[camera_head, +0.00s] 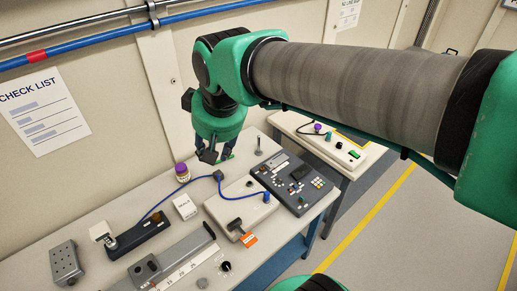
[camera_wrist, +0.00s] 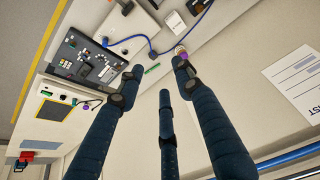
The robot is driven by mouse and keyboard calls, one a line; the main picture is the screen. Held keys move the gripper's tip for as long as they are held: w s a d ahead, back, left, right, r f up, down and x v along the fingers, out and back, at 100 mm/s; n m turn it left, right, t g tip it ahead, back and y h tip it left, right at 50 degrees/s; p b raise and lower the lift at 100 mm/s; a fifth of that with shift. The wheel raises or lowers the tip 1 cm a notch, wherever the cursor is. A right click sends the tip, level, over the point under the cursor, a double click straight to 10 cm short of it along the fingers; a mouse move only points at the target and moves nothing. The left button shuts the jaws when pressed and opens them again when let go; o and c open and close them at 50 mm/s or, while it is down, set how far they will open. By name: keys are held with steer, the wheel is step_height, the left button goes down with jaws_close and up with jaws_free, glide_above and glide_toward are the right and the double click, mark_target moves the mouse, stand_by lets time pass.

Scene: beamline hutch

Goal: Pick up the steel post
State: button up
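The steel post (camera_head: 259,146) is a small thin upright pin on a round base. It stands near the back edge of the grey bench in the head view, behind the keypad control box. My gripper (camera_head: 214,155) is to its left in the picture, pointing down above the bench and apart from it. In the wrist view my gripper (camera_wrist: 156,82) has its dark fingers spread with nothing between them. I cannot make out the post in the wrist view; a finger may hide it.
The keypad box (camera_head: 291,184) stands in front of the post. A purple-capped jar (camera_head: 182,172), white box (camera_head: 185,207), blue cable (camera_head: 166,196) and orange-tagged device (camera_head: 240,204) are nearby. A green item (camera_wrist: 152,68) lies below my fingers. The wall (camera_head: 120,110) is close behind.

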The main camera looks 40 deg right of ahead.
steer(key=w+d+g+p, duration=0.25)
steer(key=w+d, duration=0.65)
steer(key=w, duration=0.6)
steer(key=g+p, duration=0.2)
steer(key=p, duration=0.5)
glide_above(259, 136)
step_height(259, 136, down, 30)
steer(key=shift+m, duration=0.4)
steer(key=shift+f, duration=0.2)
steer(key=shift+f, duration=4.2)
steer(key=shift+w+f+p, duration=0.1)
steer(key=shift+f+p, duration=0.3)
steer(key=shift+f, duration=2.15)
